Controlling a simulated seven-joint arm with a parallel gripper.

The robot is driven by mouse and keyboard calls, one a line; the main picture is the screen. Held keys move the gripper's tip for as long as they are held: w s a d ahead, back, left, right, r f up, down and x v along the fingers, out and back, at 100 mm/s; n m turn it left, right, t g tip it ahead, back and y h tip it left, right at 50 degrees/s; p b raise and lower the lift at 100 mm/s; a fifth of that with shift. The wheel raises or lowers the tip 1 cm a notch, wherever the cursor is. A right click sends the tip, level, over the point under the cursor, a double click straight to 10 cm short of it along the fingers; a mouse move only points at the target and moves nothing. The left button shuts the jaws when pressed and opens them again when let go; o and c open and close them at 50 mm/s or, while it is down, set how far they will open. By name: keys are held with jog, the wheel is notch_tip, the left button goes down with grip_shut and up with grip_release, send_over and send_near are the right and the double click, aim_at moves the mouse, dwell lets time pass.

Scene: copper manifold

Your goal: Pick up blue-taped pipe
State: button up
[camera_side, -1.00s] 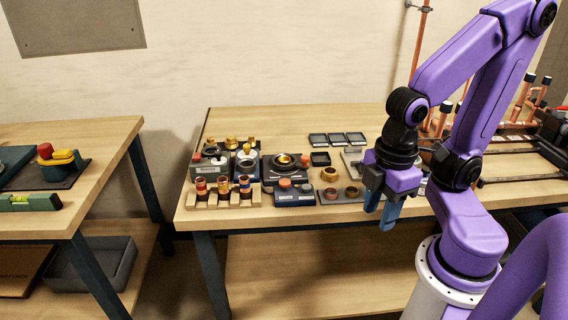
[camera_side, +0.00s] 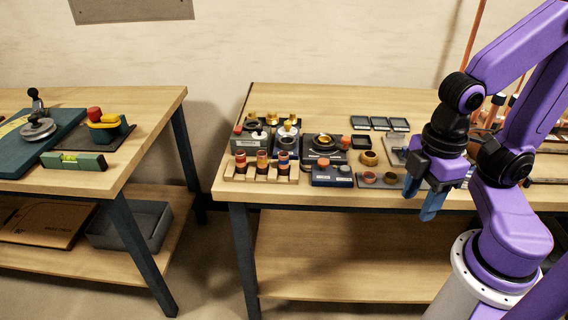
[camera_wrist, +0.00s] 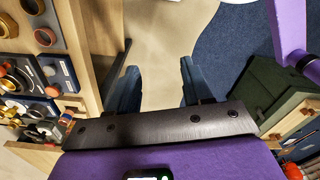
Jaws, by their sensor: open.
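Three short copper pipes with coloured bands stand upright in a wooden rack (camera_side: 232,176) near the front left of the workbench. The rightmost one, with the dark blue band, looks like the blue-taped pipe (camera_side: 283,160). My gripper (camera_side: 432,208) hangs pointing down at the bench's front edge, well to the right of the rack and apart from it. In the wrist view my gripper (camera_wrist: 157,84) is open, with nothing but floor between its blue fingers. I cannot make out the blue-taped pipe clearly in the wrist view.
Labelled fixtures (camera_side: 324,147) stand close behind and beside the rack. A dark block with buttons (camera_side: 331,175) and a plate with copper rings (camera_side: 390,182) lie between rack and gripper. A second table (camera_side: 150,108) stands left, across a gap.

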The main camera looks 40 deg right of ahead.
notch_tip(320, 180, up, 7)
jog(key=m, duration=2.8)
send_over(284, 154)
notch_tip(284, 154, down, 12)
jog(key=shift+w+d, duration=0.1)
jog(key=shift+d, duration=0.05)
jog(key=shift+f, duration=2.7)
grip_shut()
